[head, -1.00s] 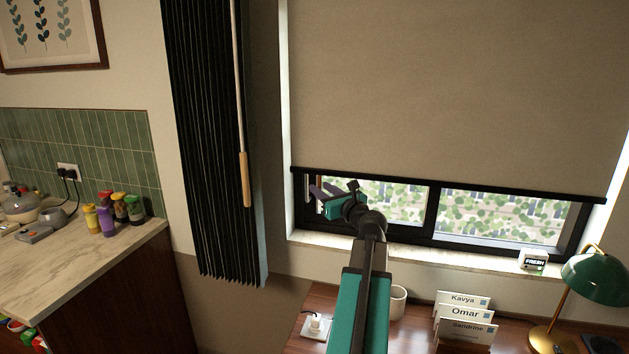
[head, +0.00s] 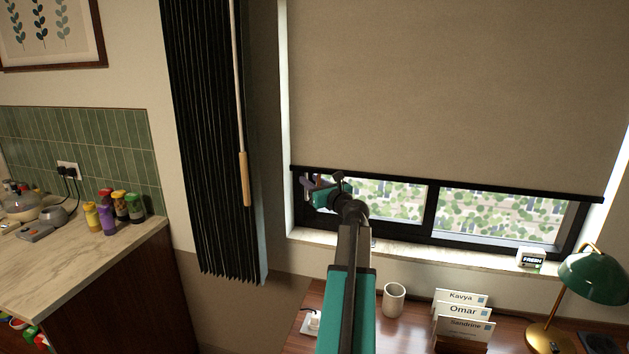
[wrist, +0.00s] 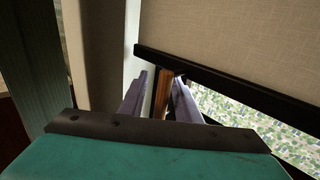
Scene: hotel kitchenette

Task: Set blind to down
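The beige roller blind (head: 450,90) covers most of the window, and its dark bottom bar (head: 450,185) hangs above the sill with a strip of glass showing below. My gripper (head: 308,182) is at the left end of that bar, by the window frame. In the wrist view, a brown wooden piece (wrist: 162,92) stands between the two purple fingers of my gripper (wrist: 160,85), just left of the bar (wrist: 220,82). The fingers look open, with a slim gap on the left of the piece. I cannot tell whether the right finger touches it.
A dark pleated curtain (head: 205,140) with a wooden-handled wand (head: 244,180) hangs left of the window. Below are a desk with a white mug (head: 393,300), name cards (head: 462,312) and a green lamp (head: 595,278). A small clock (head: 531,257) stands on the sill.

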